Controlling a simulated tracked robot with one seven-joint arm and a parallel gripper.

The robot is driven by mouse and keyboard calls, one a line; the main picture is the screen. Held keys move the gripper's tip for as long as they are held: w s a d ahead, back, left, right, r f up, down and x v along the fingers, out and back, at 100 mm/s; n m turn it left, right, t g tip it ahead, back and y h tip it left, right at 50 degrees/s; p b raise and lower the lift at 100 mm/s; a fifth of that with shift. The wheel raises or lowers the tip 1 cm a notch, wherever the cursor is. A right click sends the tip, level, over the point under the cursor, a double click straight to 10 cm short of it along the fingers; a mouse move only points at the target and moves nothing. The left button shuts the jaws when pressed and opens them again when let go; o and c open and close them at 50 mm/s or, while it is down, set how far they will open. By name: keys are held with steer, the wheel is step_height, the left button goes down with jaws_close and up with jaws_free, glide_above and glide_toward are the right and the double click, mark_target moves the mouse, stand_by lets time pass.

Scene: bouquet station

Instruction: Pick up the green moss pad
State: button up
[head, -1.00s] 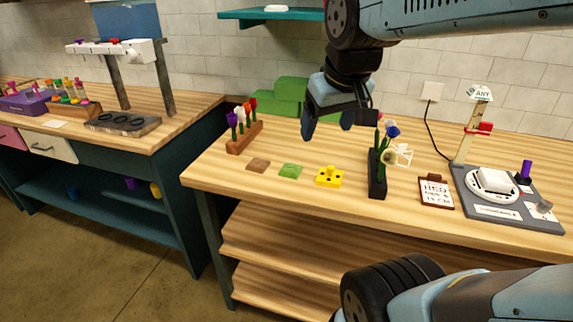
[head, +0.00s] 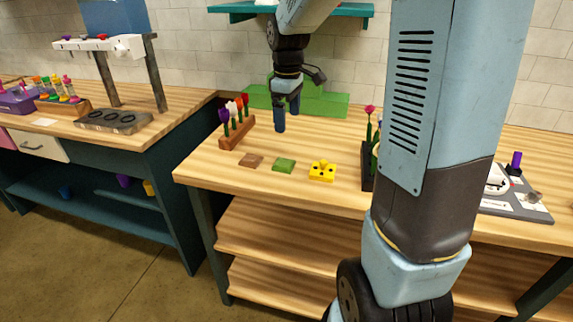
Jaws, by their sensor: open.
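The green moss pad (head: 284,165) is a small flat green square on the wooden bench. It lies between a brown pad (head: 251,160) on its left and a yellow block with dark holes (head: 322,171) on its right. My gripper (head: 286,122) is open and empty, pointing down above the bench. In the picture it sits just above and behind the moss pad, apart from it. The exact height of the fingertips over the bench is hard to tell. The moss pad is fully visible.
A wooden rack of flowers (head: 237,132) stands to the left. A green stepped block (head: 325,103) stands at the back. A dark flower holder (head: 368,167) and a grey scale station (head: 525,207) are partly hidden behind my arm. The bench's front left is clear.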

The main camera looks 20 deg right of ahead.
steer(key=w+f, duration=0.2)
steer(key=n, duration=0.1)
glide_above(284, 163)
steer(key=f, duration=0.8)
steer(key=shift+w+d+f, duration=0.15)
steer(key=shift+d+f, duration=0.15)
steer(key=shift+a+f, duration=0.15)
steer(key=shift+f, duration=1.2)
steer(key=shift+a+f, duration=0.15)
steer(key=shift+f, duration=1.15)
steer(key=shift+c, duration=0.4)
steer(key=c, duration=1)
